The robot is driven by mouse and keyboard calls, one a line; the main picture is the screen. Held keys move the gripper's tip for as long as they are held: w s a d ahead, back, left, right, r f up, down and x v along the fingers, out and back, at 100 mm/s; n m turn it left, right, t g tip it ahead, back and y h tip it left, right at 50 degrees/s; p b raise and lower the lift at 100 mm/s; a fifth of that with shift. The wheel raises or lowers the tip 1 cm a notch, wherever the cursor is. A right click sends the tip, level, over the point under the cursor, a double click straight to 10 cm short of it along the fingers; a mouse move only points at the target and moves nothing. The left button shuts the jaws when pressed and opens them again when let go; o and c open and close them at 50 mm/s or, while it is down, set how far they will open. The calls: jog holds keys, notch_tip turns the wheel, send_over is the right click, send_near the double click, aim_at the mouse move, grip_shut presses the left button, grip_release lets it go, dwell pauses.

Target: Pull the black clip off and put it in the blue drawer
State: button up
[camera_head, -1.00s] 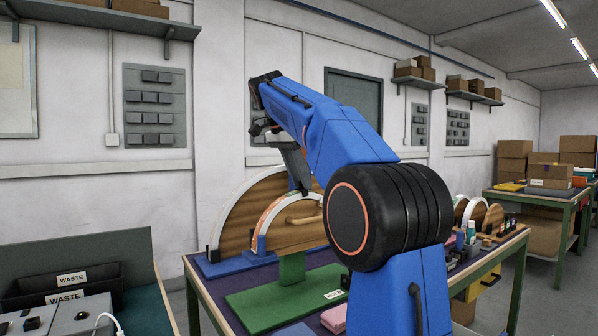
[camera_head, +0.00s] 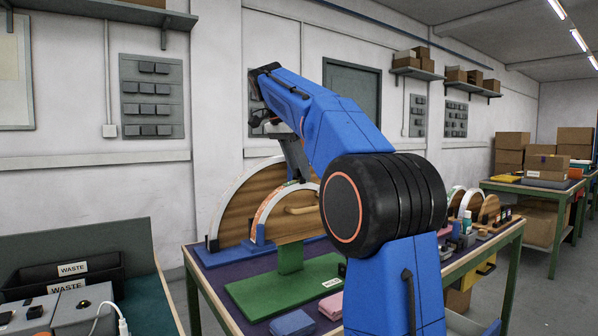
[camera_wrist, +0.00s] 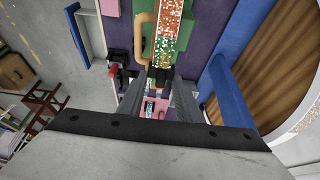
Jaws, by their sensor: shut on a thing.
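My gripper (camera_head: 302,180) is at the top of the smaller white-rimmed arc (camera_head: 262,218), which carries a glittery strip and stands on a green stand. In the wrist view, my gripper (camera_wrist: 160,84) is shut on a small dark piece (camera_wrist: 163,75) at the end of the glitter strip (camera_wrist: 172,35). It appears to be the black clip; the fingers hide much of it, and I cannot tell whether it still touches the arc. I cannot make out a blue drawer in either view.
A larger wooden arc (camera_head: 236,195) stands close behind on a blue base. A green board (camera_head: 255,293), pink block (camera_head: 329,304) and blue cloth-like block (camera_head: 292,323) lie in front. My arm hides the table's middle.

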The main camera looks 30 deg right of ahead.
jog(key=shift+r, duration=1.7)
